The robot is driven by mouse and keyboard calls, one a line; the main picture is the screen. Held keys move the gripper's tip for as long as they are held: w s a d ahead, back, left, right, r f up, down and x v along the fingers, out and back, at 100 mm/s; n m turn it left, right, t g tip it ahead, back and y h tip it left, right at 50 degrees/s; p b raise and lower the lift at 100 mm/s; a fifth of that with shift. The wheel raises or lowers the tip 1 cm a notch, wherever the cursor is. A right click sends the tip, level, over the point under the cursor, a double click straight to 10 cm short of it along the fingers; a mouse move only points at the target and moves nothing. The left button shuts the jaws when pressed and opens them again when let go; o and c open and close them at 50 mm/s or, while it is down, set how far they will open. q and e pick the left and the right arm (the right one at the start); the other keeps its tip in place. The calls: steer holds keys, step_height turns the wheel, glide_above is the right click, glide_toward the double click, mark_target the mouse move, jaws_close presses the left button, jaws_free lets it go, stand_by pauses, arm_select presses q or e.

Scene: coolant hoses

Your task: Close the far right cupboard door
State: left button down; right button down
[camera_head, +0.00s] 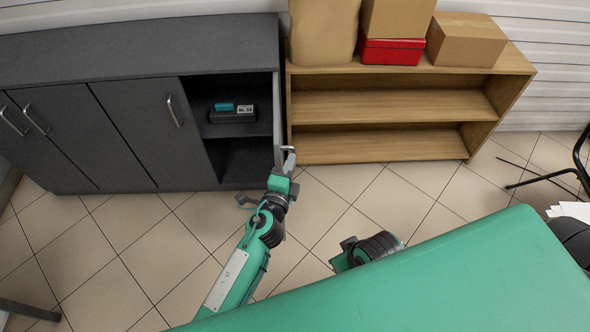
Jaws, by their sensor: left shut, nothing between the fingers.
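The dark grey cupboard (160,48) stands at the upper left. Its far right door (277,118) is open, swung out towards me and seen nearly edge-on, so its faces are mostly hidden. A light metal handle shows on the door's right side, close to my gripper. My left gripper (288,161) is shut and empty at the door's lower front edge, on the right of it. I cannot tell whether it touches the door. My right gripper's fingers are not visible; only a wrist part of mine shows at the lower middle.
Inside the open compartment lies a dark box with a teal item (224,107) on the shelf. A wooden shelf unit (400,146) stands close to the right of the open door, with cardboard boxes (466,40) and a red box (391,51) on top.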

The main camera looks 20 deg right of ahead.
arm_select(q)
steer(key=shift+w+a+r, duration=0.1)
steer(key=shift+w+a, duration=0.1)
steer(key=shift+a, duration=0.6)
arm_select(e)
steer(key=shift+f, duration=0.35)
arm_select(q)
steer(key=shift+a, duration=0.15)
